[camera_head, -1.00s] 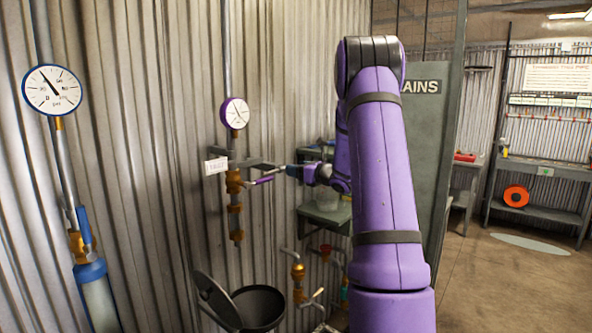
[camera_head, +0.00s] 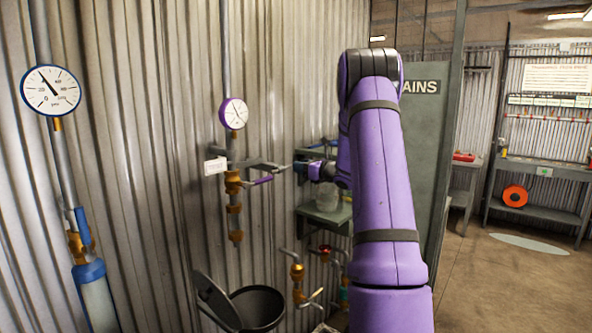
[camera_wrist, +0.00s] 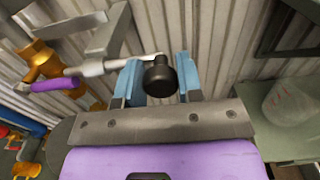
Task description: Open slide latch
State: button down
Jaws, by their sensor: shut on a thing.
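The slide latch shows in the wrist view as a thin pale metal rod (camera_wrist: 105,67) with a black knob (camera_wrist: 158,76) at its right end. My gripper (camera_wrist: 158,72) has its blue fingers on both sides of the knob and is shut on it. The rod runs left beside a purple lever handle (camera_wrist: 58,85) on a brass valve (camera_wrist: 40,62). In the head view my gripper (camera_head: 300,167) is small, right of the purple handle (camera_head: 263,180), and my arm partly hides the area behind it. The knob is too small to make out there.
A grey bracket (camera_wrist: 108,32) stands close above the rod. A shelf (camera_head: 325,217) with a clear container lies below my wrist. A purple-rimmed gauge (camera_head: 234,113) is on the pipe above the valve. A dark open bin (camera_head: 258,305) stands below. Open floor lies at the right.

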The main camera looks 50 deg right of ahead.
jog(key=shift+w+d, duration=0.1)
jog(key=shift+d, duration=0.95)
jog(key=c, duration=0.8)
grip_release()
jog(key=s, duration=1)
jog(key=shift+s+d, duration=0.4)
